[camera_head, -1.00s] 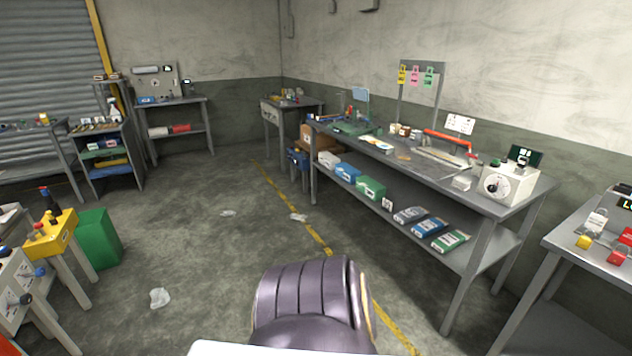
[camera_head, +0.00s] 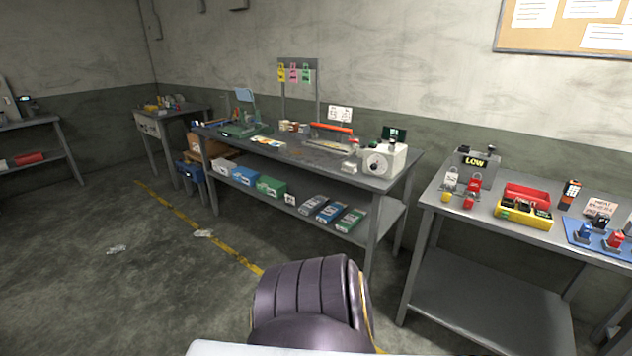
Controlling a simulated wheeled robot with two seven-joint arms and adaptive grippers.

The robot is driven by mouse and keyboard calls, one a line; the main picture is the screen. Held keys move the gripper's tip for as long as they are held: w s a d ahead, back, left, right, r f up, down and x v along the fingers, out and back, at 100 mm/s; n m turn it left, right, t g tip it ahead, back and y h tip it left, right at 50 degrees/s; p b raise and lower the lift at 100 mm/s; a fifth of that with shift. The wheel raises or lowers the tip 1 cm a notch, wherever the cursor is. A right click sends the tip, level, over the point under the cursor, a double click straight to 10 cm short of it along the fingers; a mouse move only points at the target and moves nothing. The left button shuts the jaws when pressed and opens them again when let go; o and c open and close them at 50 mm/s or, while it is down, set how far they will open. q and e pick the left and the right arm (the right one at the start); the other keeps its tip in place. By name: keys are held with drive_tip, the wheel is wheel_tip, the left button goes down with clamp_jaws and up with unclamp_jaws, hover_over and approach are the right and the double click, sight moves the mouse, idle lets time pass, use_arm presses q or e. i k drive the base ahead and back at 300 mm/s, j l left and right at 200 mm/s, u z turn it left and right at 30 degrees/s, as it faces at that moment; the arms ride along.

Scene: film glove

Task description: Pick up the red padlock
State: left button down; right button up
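A small red padlock (camera_head: 468,201) stands near the left front edge of the grey table at the right. A red tag (camera_head: 475,182) is just behind it, and a small yellow padlock (camera_head: 446,196) is to its left. Another red padlock-like piece (camera_head: 614,241) sits on a blue mat (camera_head: 590,247) farther right on the same table. Both are small in the picture, so fine detail is unclear. Neither of my grippers is in view.
The right table (camera_head: 440,207) also bears a yellow-and-red tray (camera_head: 523,219) and a box reading LOW (camera_head: 480,161). A long workbench (camera_head: 345,171) with a white dial box (camera_head: 384,162) stands to its left. The floor at left is mostly open, with scraps.

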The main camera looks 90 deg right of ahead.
sight(468, 203)
drive_tip(key=z, duration=3.95)
